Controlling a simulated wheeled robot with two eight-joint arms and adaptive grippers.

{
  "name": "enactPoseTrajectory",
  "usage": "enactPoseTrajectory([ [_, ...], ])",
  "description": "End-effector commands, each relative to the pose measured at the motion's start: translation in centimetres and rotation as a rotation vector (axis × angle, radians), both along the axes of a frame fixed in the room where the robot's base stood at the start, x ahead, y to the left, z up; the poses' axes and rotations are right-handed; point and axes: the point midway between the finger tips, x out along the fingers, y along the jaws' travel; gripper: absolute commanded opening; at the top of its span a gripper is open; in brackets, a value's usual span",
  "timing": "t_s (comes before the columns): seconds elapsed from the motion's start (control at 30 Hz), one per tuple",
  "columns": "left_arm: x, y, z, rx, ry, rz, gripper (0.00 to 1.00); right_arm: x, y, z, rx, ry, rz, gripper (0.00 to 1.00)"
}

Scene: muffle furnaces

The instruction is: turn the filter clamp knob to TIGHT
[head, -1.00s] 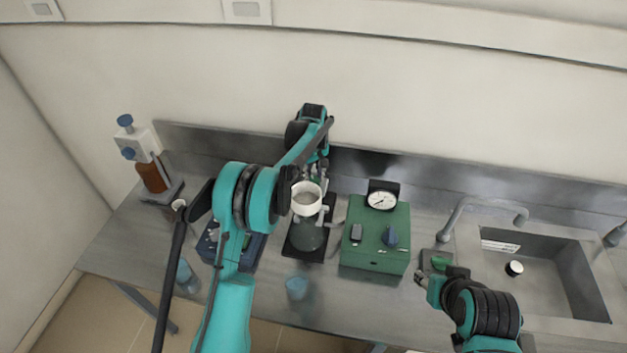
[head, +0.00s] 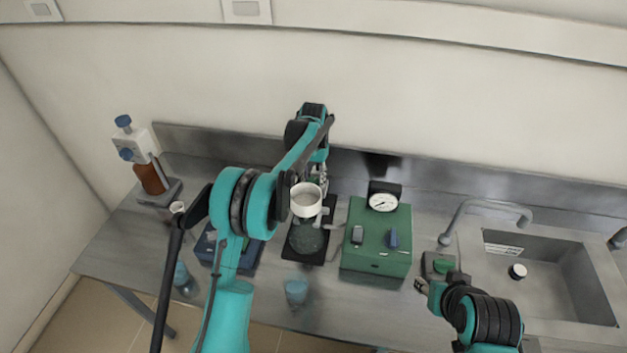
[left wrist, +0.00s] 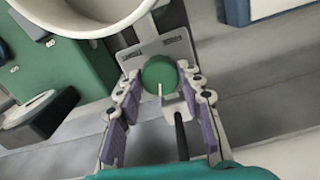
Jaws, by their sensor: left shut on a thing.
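The filter clamp knob (left wrist: 160,75) is a round green knob with a pale line, in the left wrist view. The line points toward the bottom of that picture. Behind it is a grey plate (left wrist: 155,52) with two small labels too blurred to read. My left gripper (left wrist: 162,88) has its fingers on both sides of the knob and is shut on it. In the head view my left gripper (head: 322,178) is behind the white filter funnel (head: 306,203), and the knob is hidden there. My right gripper (head: 421,285) is in front of a small box; its jaws are too small to read.
A green box (head: 376,262) with a gauge (head: 383,201) and blue knob stands right of the funnel. A sink (head: 535,265) and tap (head: 488,205) are at right. A blue cup (head: 296,290) is near the front edge. A bottle dispenser (head: 150,175) stands at left.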

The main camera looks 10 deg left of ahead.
Motion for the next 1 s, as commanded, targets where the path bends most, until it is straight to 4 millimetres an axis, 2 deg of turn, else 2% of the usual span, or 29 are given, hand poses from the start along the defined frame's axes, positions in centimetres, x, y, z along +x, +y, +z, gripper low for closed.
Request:
enactPoseTrajectory([
  [1.0,0.11,0.06,0.08,0.001,-0.003,-0.934,0.08,0.00,0.00,-0.90,0.000,0.000,0.000,0.40],
])
